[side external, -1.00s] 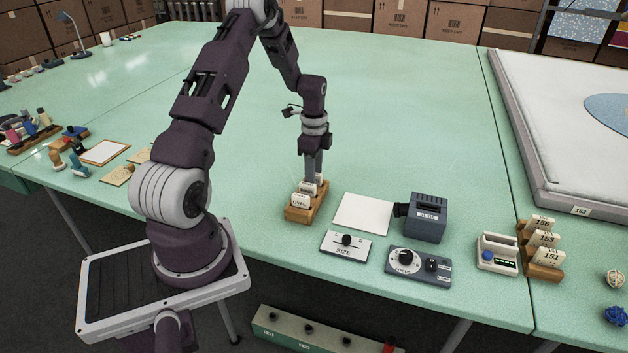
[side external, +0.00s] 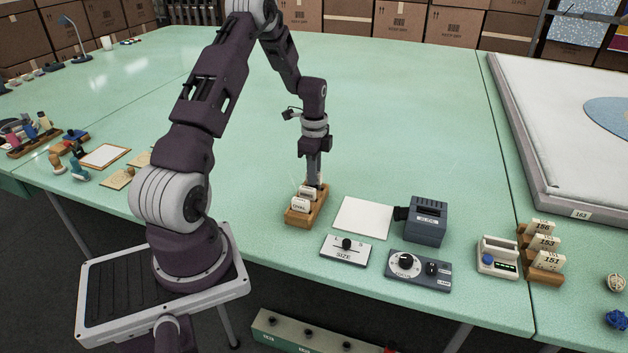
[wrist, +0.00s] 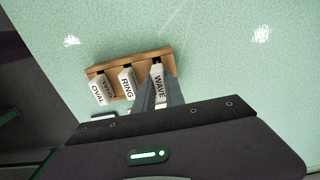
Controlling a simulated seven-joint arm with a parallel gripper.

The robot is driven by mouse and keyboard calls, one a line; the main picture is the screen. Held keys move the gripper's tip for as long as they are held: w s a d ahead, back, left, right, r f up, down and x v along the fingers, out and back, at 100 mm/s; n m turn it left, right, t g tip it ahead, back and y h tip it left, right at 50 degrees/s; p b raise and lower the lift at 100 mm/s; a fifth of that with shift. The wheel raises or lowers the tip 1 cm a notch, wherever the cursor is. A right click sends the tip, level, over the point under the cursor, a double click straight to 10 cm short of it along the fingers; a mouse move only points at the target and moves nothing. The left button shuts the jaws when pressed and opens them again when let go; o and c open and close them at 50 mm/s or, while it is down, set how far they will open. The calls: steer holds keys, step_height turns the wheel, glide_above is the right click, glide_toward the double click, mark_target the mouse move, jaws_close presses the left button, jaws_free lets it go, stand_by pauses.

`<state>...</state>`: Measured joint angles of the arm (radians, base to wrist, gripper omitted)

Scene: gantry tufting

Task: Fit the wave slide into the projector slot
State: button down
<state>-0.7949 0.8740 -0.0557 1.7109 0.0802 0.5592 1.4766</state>
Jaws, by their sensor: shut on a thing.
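The wave slide (wrist: 158,86), a white tab lettered WAVE, is in the wrist view at the right end of the wooden rack (wrist: 112,96). My gripper (wrist: 160,92) is shut on it, with a finger along each side. In the side external view my gripper (side external: 313,180) points straight down at the far end of the rack (side external: 298,219), and the wave slide is mostly hidden there. I cannot tell whether it is lifted from its seat. The dark blue-grey projector (side external: 427,222) stands to the right, lens facing left. Its slot is not clearly visible.
The ring slide (wrist: 126,84) and oval slide (wrist: 98,92) stand in the rack beside the wave slide. A white sheet (side external: 362,219) lies between rack and projector. The size slider box (side external: 344,248) and a dial box (side external: 418,268) sit in front. Table behind is clear.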

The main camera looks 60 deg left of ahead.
step_height(320, 180, up, 7)
steer(key=shift+f, duration=0.15)
steer(key=shift+w+d+r, duration=0.4)
steer(key=shift+w+r, duration=0.3)
steer(key=shift+w, duration=0.1)
steer(key=w+d+r, duration=0.1)
steer(key=w+d, duration=0.8)
steer(key=d, duration=0.3)
steer(key=w+d+r, duration=0.1)
steer(key=w+d, duration=0.8)
steer(key=d, duration=0.3)
steer(key=shift+a+f, duration=0.2)
steer(key=shift+f, duration=2.05)
steer(key=shift+f, duration=1.85)
steer(key=c, duration=1.3)
jaws_free()
step_height(320, 180, up, 7)
steer(key=shift+s+r, duration=0.1)
steer(key=shift+r, duration=0.05)
